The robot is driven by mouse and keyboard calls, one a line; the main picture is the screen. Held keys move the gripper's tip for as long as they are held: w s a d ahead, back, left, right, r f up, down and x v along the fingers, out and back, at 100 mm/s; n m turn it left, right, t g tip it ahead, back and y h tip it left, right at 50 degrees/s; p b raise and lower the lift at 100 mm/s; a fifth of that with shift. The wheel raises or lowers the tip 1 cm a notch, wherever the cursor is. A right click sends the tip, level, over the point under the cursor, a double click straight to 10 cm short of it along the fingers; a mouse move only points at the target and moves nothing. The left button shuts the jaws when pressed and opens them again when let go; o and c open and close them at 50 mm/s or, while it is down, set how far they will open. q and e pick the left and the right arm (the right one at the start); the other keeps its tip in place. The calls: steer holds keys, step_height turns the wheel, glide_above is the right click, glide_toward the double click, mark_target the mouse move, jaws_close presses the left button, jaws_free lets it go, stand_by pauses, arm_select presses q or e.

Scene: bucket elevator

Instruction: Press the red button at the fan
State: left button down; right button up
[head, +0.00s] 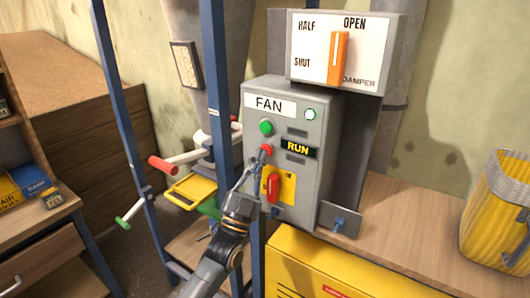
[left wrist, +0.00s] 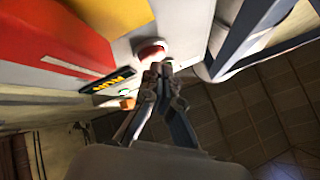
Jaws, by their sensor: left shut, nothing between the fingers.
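The grey fan box (head: 312,130) carries a "FAN" label, a green button (head: 266,127) and, below it, a red button (head: 266,150). A "RUN" display (head: 298,149) is lit beside them, and a small round lamp (head: 310,114) glows at the upper right. My left gripper (head: 257,164) is shut and empty, its tips just below the red button. In the left wrist view the fingertips (left wrist: 159,70) are close to the red button (left wrist: 151,50); I cannot tell whether they touch it. My right gripper is not in view.
A red rotary switch (head: 273,188) on a yellow plate sits low on the box. The damper panel (head: 345,50) with its orange lever stands above. Blue posts (head: 216,80) rise to the left. A yellow basket (head: 497,210) stands on the wooden bench at right.

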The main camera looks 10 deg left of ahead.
arm_select(q)
steer(key=shift+w+d+b, duration=0.15)
steer(key=shift+w+b, duration=0.2)
steer(key=shift+w, duration=0.1)
stand_by(0.7)
steer(key=shift+s, duration=0.2)
steer(key=shift+s+a+p, duration=0.3)
steer(key=shift+s+p, duration=0.2)
steer(key=shift+s, duration=0.2)
steer(key=s, duration=0.1)
steer(key=s+a+p, duration=0.1)
steer(key=s, duration=0.1)
steer(key=s+p, duration=0.1)
steer(key=shift+s+a, duration=0.3)
steer(key=shift+a, duration=0.05)
steer(key=shift+f, duration=0.1)
stand_by(0.5)
